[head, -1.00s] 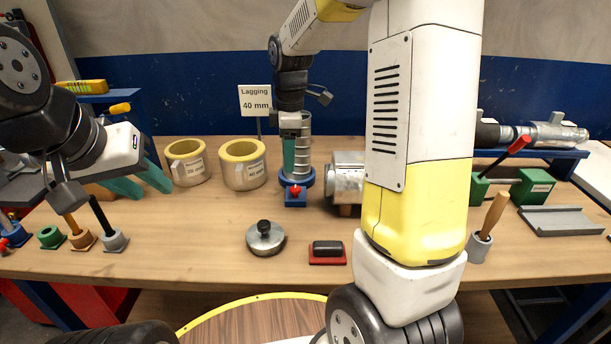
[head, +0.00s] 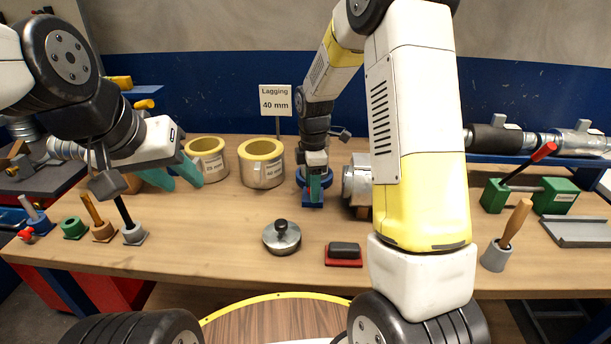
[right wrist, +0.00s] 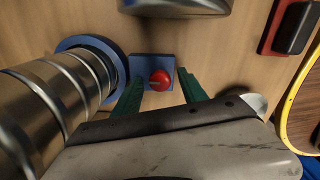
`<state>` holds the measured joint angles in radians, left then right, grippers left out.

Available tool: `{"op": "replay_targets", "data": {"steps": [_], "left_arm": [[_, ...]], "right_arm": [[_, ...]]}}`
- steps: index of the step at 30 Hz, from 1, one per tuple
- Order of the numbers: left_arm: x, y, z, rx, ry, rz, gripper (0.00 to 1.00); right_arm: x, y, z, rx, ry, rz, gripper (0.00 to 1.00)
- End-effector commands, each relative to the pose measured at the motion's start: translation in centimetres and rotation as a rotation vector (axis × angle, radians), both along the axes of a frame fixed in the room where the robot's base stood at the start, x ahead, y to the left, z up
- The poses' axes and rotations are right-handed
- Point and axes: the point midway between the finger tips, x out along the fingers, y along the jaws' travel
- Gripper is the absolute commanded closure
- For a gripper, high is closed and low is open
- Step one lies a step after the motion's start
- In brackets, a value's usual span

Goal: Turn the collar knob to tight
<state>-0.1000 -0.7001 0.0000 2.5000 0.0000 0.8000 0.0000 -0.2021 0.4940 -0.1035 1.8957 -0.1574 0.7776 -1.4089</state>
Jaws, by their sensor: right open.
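The red collar knob (right wrist: 160,79) sits on a blue square block (right wrist: 140,66) in the right wrist view. A blue ring (right wrist: 72,42) joins that block at the foot of the silver ribbed duct (right wrist: 42,98). In the head view my right arm hides the knob and most of the duct; part of the blue collar (head: 302,178) shows. My right gripper (right wrist: 160,76) is open, its green fingers on either side of the knob, apparently not touching it. It also shows in the head view (head: 316,188). My left gripper (head: 178,179) is open and empty, left of the lagging rings.
Two yellow-topped lagging rings (head: 262,165) stand behind a round metal lid (head: 281,237). A red-based block (head: 344,253) lies near the front edge. A silver cylinder (head: 357,183) stands close right of my right gripper.

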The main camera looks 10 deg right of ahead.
Motion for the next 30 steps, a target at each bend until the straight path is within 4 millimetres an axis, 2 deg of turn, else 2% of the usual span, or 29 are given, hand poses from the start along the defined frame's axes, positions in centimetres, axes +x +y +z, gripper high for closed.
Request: {"op": "replay_targets", "data": {"steps": [6, 12, 14, 23, 30], "left_arm": [[0.0, 0.0, 0.0, 0.0, 0.0, 0.0, 0.64], [0.0, 0.0, 0.0, 0.0, 0.0, 0.0, 0.64], [0.0, 0.0, 0.0, 0.0, 0.0, 0.0, 0.64], [0.0, 0.0, 0.0, 0.0, 0.0, 0.0, 0.64], [0.0, 0.0, 0.0, 0.0, 0.0, 0.0, 0.64]], "right_arm": [[-0.01, 0.0, -0.03, 0.0, 0.0, 0.0, 0.52], [-0.01, -0.01, -0.01, 0.0, 0.0, -0.001, 0.91], [0.0, -0.01, 0.0, 0.0, 0.0, -0.001, 1.0], [0.01, -0.01, 0.02, 0.0, 0.0, -0.024, 1.0], [0.04, -0.01, 0.04, 0.0, -0.001, -0.14, 1.0]]}}
